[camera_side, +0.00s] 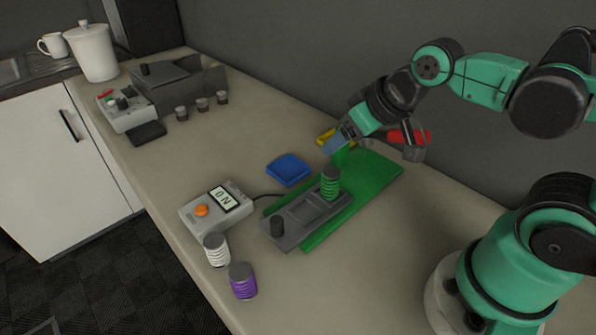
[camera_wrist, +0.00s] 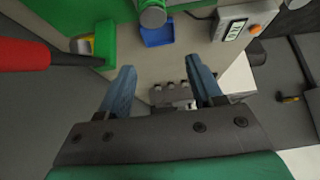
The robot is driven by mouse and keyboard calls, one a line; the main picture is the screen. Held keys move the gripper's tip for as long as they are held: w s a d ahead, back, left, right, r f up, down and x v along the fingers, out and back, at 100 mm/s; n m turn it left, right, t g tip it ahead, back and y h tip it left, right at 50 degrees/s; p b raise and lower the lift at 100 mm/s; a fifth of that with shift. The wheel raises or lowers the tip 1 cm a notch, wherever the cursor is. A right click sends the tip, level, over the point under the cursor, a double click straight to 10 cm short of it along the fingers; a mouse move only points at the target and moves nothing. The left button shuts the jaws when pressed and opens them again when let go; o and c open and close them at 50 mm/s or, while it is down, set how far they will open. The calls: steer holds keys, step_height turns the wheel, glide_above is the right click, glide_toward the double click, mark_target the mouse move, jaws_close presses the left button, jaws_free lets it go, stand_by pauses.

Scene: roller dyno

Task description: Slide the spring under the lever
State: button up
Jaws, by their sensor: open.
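My gripper (camera_side: 338,143) hangs above the far end of the green mat (camera_side: 378,172). In the wrist view its two blue fingers (camera_wrist: 160,66) are apart with nothing between them. A green spring (camera_side: 330,184) with a grey cap stands upright on the grey tray-like device (camera_side: 300,216), below and apart from my gripper. Its cap shows at the top of the wrist view (camera_wrist: 152,14). A white spring (camera_side: 216,252) and a purple spring (camera_side: 242,283) stand near the front edge. I cannot clearly tell which part is the lever.
A display box (camera_side: 215,206) with an orange button stands left of the device. A blue dish (camera_side: 288,169) lies behind it. A red-handled tool (camera_wrist: 22,54) lies close to my gripper. Small jars (camera_side: 202,104) and machines stand farther back. The counter between is clear.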

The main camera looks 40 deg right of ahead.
steer(key=w+a+f+g, duration=0.2)
steer(key=a+g, duration=0.2)
steer(key=a, duration=0.2)
steer(key=g, duration=0.3)
glide_above(276, 220)
steer(key=f, duration=0.3)
steer(key=shift+d, duration=0.25)
steer(key=shift+a+f, duration=0.25)
steer(key=shift+f, duration=2.75)
jaws_close()
